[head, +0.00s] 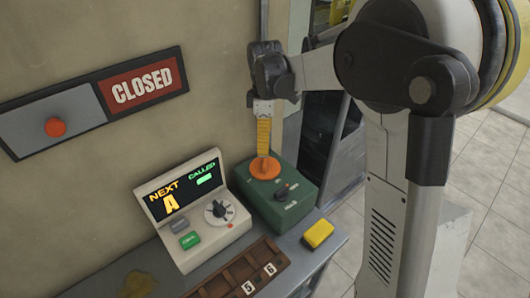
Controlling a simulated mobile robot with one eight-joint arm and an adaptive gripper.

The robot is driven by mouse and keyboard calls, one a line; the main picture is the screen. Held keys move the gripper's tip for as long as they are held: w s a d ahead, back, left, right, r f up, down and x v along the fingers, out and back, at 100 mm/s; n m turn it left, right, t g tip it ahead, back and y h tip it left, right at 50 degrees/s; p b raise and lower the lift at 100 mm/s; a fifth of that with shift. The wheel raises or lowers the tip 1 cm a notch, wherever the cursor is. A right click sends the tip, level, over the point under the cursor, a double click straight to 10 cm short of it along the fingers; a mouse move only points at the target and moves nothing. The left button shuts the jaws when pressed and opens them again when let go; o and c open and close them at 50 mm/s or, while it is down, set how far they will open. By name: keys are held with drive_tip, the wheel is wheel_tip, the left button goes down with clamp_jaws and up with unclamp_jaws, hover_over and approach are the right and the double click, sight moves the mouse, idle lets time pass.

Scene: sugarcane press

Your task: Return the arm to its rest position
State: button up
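My arm reaches in from the right of the head view, and its dark gripper (264,84) hangs above a green box (279,202) at the counter's back right. A narrow yellow strip with a pale top (264,136) runs from just below my gripper down to an orange disc (264,169) on the box. The pale top appears to meet the gripper, but I cannot tell whether the fingers close on it. The fingertips are too small and dark to read.
A display console (196,207) reading NEXT A stands left of the green box. A yellow block (318,233) and a brown tray (221,279) with tiles 5 and 6 lie in front. A CLOSED sign (136,86) is on the wall. Tiled floor (490,190) is at right.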

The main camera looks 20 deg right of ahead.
drive_tip(key=shift+r, duration=1.2)
drive_tip(key=s+r+m+t, duration=0.3)
drive_tip(key=s+r+m, duration=0.35)
drive_tip(key=s, duration=0.45)
drive_tip(key=s+f+m+t, duration=0.2)
drive_tip(key=s+m+t, duration=0.2)
drive_tip(key=s+m, duration=0.3)
drive_tip(key=s, duration=0.5)
drive_tip(key=shift+f, duration=0.15)
